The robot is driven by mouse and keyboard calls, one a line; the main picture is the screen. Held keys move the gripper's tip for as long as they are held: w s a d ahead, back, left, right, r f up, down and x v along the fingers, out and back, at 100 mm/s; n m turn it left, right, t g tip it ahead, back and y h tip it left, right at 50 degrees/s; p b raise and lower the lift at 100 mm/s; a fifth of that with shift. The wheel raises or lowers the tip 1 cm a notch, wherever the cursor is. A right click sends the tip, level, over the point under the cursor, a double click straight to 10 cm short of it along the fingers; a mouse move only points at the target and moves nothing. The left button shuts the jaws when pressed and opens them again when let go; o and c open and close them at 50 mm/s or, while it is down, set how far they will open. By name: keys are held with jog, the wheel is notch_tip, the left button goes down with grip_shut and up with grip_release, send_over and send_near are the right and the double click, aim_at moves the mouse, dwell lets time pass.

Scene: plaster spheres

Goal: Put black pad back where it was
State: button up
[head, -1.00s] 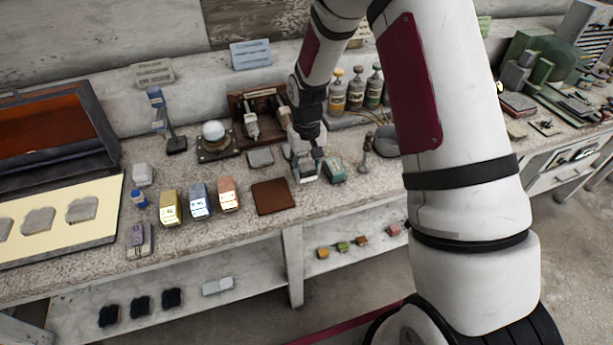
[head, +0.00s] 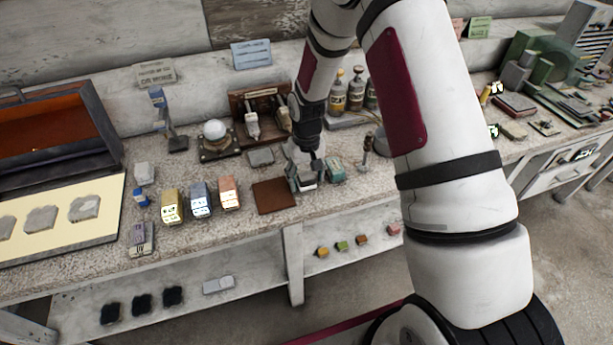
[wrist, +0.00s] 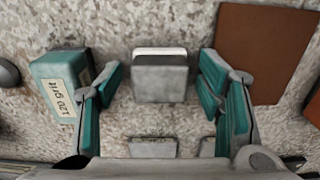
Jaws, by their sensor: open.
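Three black pads lie in a row on the lower shelf at the left in the head view: a left one (head: 110,313), a middle one (head: 141,304) and a right one (head: 172,296). My gripper (head: 304,184) is over the bench top, far from them, between a brown mat and a teal block. In the wrist view my gripper (wrist: 162,88) is open, with its teal fingers on either side of a grey block (wrist: 160,80) with a white edge. Gaps show between the fingers and this block. No clearly black pad shows in the wrist view.
The brown mat (head: 274,194) lies left of my gripper; the teal block (head: 336,169), labelled 120 grit, stands right. Yellow (head: 172,207), blue (head: 201,197) and orange (head: 229,193) blocks stand further left. Small coloured cubes (head: 342,246) sit on the lower shelf.

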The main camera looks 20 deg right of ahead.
notch_tip(320, 180, up, 12)
jog(key=b, duration=0.1)
notch_tip(320, 180, up, 9)
jog(key=t, duration=0.1)
send_over(307, 175)
jog(key=s, duration=0.4)
jog(key=s+r+t, duration=0.2)
jog(key=s+r, duration=0.5)
jog(key=s, duration=0.4)
jog(key=s+r+t, duration=0.2)
jog(key=s+r, duration=0.5)
jog(key=s, duration=0.5)
jog(key=shift+s, duration=0.1)
